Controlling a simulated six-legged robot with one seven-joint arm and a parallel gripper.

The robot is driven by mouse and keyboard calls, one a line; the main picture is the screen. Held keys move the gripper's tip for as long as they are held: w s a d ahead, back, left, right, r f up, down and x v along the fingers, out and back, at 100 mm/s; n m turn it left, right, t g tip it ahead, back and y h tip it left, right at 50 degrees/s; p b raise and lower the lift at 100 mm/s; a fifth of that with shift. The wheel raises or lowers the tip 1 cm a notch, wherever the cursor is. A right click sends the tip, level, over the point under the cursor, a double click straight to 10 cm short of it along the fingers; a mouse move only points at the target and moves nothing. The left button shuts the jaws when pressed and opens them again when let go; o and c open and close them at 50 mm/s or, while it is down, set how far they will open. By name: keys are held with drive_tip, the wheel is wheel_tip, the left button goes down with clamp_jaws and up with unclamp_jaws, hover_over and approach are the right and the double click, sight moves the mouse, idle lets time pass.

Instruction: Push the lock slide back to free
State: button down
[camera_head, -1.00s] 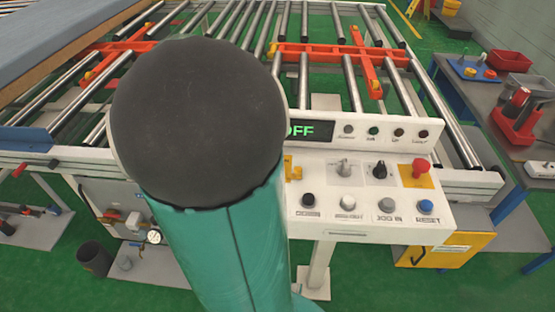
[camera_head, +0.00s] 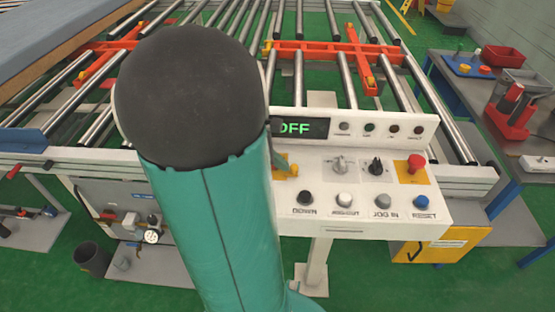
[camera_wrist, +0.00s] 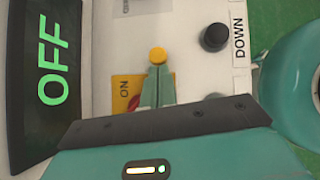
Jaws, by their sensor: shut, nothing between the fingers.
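The lock slide appears to be the round yellow knob (camera_wrist: 158,55) on the white panel in the wrist view. A yellow plate (camera_wrist: 121,92) marked ON lies beside it, with a red part mostly hidden behind my fingers. My gripper (camera_wrist: 157,70) is shut and empty, its teal fingertips right at the knob's near side; I cannot tell whether they touch. In the head view my arm hides most of this area; only part of the yellow plate (camera_head: 280,160) shows at the arm's right edge.
The display (camera_head: 300,128) reads OFF. A black DOWN button (camera_head: 305,198), two selector knobs, a red emergency button (camera_head: 416,162) and a blue RESET button (camera_head: 421,202) stand close by on the panel. Rollers with orange frames (camera_head: 330,50) lie behind.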

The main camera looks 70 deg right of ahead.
sight(293, 168)
drive_tip(key=s, duration=0.3)
drive_tip(key=shift+s+d, duration=0.3)
drive_tip(key=shift+d, duration=0.1)
